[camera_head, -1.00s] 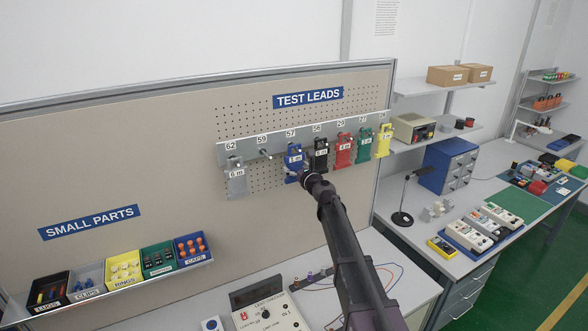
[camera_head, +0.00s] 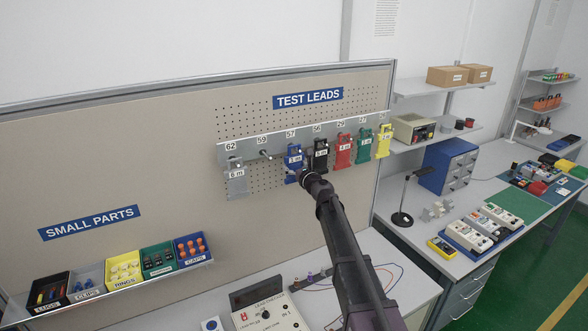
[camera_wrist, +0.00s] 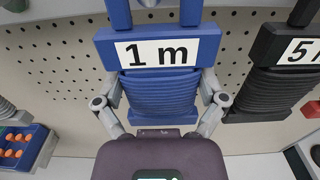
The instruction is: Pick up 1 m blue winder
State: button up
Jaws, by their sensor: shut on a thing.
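The 1 m blue winder (camera_head: 293,157) hangs on the test leads rail at the place numbered 57. In the wrist view the blue winder (camera_wrist: 158,95) fills the centre, its white "1 m" label facing me and its cable wound below the label. My gripper (camera_wrist: 160,102) has a finger on each side of the wound part and is shut on it. In the head view my gripper (camera_head: 301,176) is at the winder's lower end, and my arm hides part of it. The upper end of the winder runs out of the wrist view.
The black 5 m winder (camera_head: 320,155) hangs close on the right, with the red winder (camera_head: 343,151), green winder (camera_head: 365,145) and yellow winder (camera_head: 383,141) beyond. A grey 6 m winder (camera_head: 236,178) hangs left. Hook 59 (camera_head: 266,154) is empty. Small parts bins (camera_head: 125,268) sit lower left.

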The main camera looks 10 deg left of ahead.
jog(key=shift+r, duration=0.15)
jog(key=shift+r+p, duration=0.65)
jog(key=shift+p, duration=0.15)
jog(key=v, duration=1.8)
